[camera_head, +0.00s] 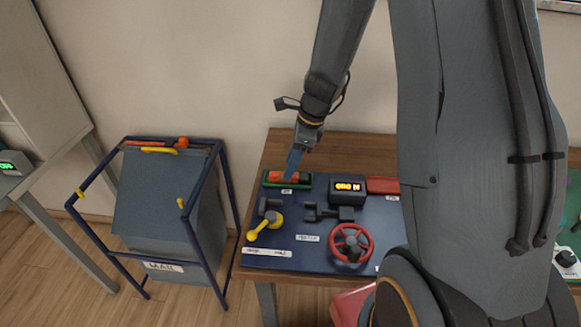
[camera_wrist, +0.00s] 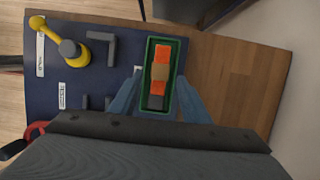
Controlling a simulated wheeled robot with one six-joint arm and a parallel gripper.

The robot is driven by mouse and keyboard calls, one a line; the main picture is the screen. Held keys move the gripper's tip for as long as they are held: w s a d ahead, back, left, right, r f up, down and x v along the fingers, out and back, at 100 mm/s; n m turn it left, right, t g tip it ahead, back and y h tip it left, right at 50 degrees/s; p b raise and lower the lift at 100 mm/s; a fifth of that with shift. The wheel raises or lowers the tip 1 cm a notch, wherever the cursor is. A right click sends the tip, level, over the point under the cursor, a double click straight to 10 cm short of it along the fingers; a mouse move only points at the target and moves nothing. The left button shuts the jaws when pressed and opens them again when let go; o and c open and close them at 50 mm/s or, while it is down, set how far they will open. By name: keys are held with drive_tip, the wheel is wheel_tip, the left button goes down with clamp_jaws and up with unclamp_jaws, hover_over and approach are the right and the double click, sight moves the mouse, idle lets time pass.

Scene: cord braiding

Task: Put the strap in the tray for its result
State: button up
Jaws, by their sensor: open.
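An orange strap (camera_wrist: 161,82) with a tan band around its middle lies lengthwise in the green tray (camera_wrist: 148,74). In the head view the strap (camera_head: 279,176) shows in the green tray (camera_head: 266,182) at the back left of the blue board. My gripper (camera_head: 292,170) points down over this tray. In the wrist view my gripper (camera_wrist: 158,98) is open, one finger on each side of the tray, with nothing held. A red tray (camera_head: 382,185) lies at the back right of the board, partly hidden by my arm.
The blue board (camera_head: 285,264) carries a display box (camera_head: 347,189), grey clamps (camera_head: 330,212), a yellow lever (camera_head: 264,226) and a red handwheel (camera_head: 351,243). A framed grey bag cart (camera_head: 165,215) stands left of the table. Bare wood (camera_wrist: 222,75) lies beside the green tray.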

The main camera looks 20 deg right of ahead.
drive_tip(key=b+v, duration=0.1)
drive_tip(key=v, duration=1)
drive_tip(key=s+a+f+n+h, duration=0.1)
drive_tip(key=s+n, duration=0.7)
drive_tip(key=n, duration=0.3)
drive_tip(key=s+a+f+n+h, duration=0.2)
drive_tip(key=s+n, duration=0.6)
drive_tip(key=n, duration=0.3)
drive_tip(key=shift+s+a+f, duration=0.15)
drive_tip(key=shift+s+f, duration=0.1)
drive_tip(key=shift+s, duration=0.1)
